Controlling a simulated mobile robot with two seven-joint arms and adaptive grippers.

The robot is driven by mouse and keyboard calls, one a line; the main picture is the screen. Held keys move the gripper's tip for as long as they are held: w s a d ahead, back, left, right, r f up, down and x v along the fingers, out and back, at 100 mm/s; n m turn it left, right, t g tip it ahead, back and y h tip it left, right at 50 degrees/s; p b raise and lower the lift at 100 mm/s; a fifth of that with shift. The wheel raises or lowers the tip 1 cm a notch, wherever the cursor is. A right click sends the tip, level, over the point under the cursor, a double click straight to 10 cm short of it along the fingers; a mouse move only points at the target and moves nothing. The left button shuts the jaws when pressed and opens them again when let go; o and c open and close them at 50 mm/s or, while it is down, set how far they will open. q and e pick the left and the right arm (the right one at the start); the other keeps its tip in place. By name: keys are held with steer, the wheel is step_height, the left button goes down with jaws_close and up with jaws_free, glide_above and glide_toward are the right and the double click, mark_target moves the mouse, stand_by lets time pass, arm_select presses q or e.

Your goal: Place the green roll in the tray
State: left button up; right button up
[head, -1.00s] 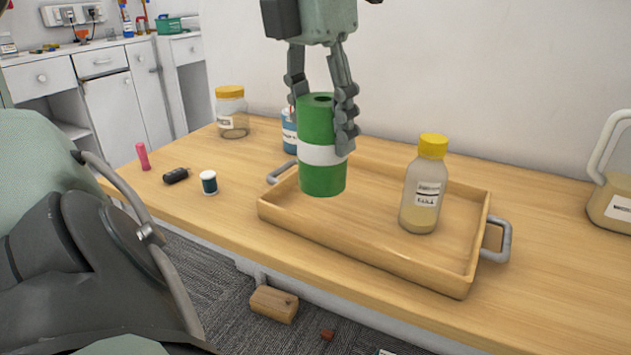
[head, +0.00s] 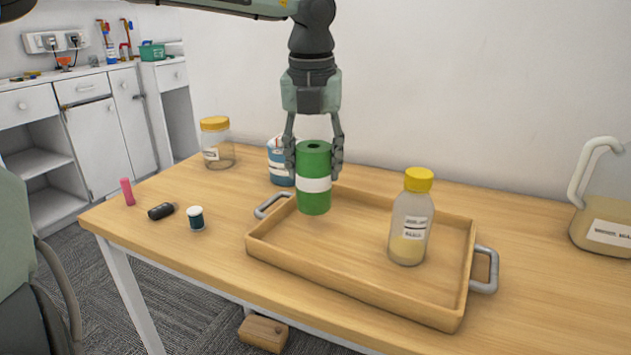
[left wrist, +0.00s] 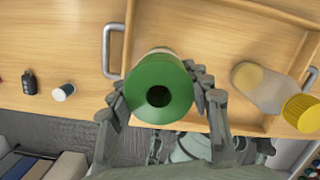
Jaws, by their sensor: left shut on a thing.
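The green roll (head: 313,200) is upright, with a white band around its middle and a dark hole in its top. My left gripper (head: 314,162) is shut on it from above, one finger on each side. The roll is over the left part of the wooden tray (head: 350,279); I cannot tell whether its base touches the tray floor. In the left wrist view the roll (left wrist: 160,88) is between the fingers (left wrist: 163,100), beside the tray's left handle. My right gripper is not in view.
A yellow-capped bottle (head: 409,230) stands in the tray's right half. Behind the roll is a white-and-blue container (head: 281,165). A jar (head: 217,145), pink stick (head: 127,192), black fob (head: 161,211) and small spool (head: 196,218) are left; a jug (head: 602,205) is far right.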

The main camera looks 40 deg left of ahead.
arm_select(q)
step_height(320, 180, down, 4)
steer(key=shift+w+r, duration=0.1)
steer(key=shift+r, duration=0.15)
steer(key=shift+f, duration=0.3)
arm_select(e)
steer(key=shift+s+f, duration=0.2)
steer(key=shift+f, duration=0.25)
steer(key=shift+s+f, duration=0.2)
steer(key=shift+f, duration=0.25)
arm_select(q)
steer(key=shift+f, duration=0.1)
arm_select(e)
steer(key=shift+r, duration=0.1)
arm_select(q)
steer(key=shift+f, duration=0.1)
steer(key=o, duration=1)
steer(key=shift+o, duration=1.3)
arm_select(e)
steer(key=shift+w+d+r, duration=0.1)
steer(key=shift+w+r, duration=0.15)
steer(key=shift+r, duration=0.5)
